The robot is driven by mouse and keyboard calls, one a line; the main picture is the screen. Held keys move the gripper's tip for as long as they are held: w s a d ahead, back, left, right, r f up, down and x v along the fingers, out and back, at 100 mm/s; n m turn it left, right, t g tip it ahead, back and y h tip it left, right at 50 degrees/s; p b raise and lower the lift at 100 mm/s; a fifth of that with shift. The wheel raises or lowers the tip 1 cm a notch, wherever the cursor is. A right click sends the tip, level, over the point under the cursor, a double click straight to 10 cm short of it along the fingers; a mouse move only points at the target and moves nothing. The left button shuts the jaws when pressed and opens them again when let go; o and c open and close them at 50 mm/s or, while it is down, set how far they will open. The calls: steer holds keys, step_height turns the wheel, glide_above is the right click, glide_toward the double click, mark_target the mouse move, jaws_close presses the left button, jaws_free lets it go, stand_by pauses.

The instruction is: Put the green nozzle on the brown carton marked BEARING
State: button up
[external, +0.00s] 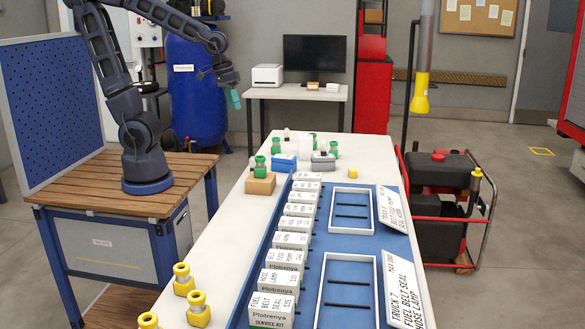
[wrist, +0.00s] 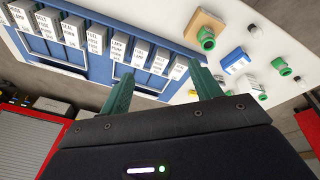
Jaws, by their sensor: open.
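A green nozzle (external: 260,167) appears to stand on the brown carton (external: 261,186) on the white table. In the wrist view the nozzle (wrist: 206,38) shows against the brown carton (wrist: 188,27), near its edge. The carton's marking cannot be read. My gripper (external: 233,98) hangs in the air above and left of the carton, clear of it. In the wrist view its green fingers (wrist: 162,80) are apart with nothing between them.
A blue carton (external: 285,162), a grey carton (external: 323,162) and other green nozzles (external: 276,146) stand behind the brown carton. Labelled white boxes (external: 279,259) line a blue mat with white trays (external: 353,190). Yellow nozzles (external: 198,309) stand at the near left.

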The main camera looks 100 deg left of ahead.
steer(key=s+d+r+m+t, duration=0.1)
steer(key=s+d+r+m, duration=0.5)
steer(key=s, duration=0.4)
steer(key=shift+d+r+m+t, duration=0.35)
steer(key=shift+d+m+t, duration=0.05)
steer(key=shift+d+m, duration=0.15)
